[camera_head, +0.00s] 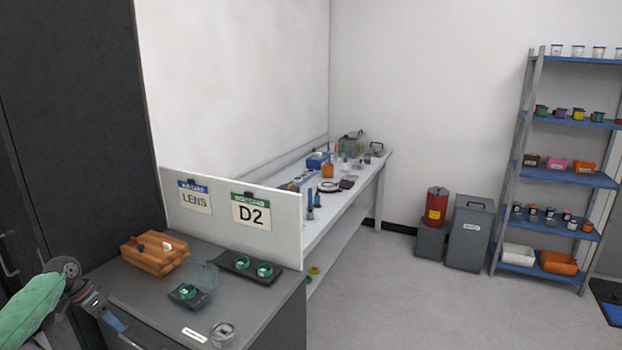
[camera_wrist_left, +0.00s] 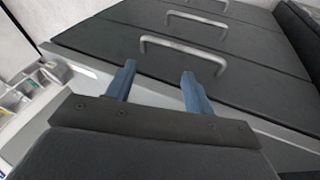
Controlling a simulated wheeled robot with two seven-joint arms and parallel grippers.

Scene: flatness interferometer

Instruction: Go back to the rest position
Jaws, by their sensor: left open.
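My left gripper (camera_head: 118,328) shows at the lower left of the head view, close to the left front edge of the grey cabinet top (camera_head: 140,297). In the left wrist view its two blue fingers (camera_wrist_left: 158,72) stand apart with nothing between them. Beyond them are dark drawer fronts (camera_wrist_left: 110,40) with metal bar handles (camera_wrist_left: 185,47). My right gripper is not in view.
The cabinet top holds an orange-brown wooden block (camera_head: 152,260), a dark tray with green round pieces (camera_head: 253,266), a smaller dark holder (camera_head: 188,294) and a clear glass dish (camera_head: 222,333). A white sign panel (camera_head: 230,232) stands behind. Open floor (camera_head: 400,305) lies right.

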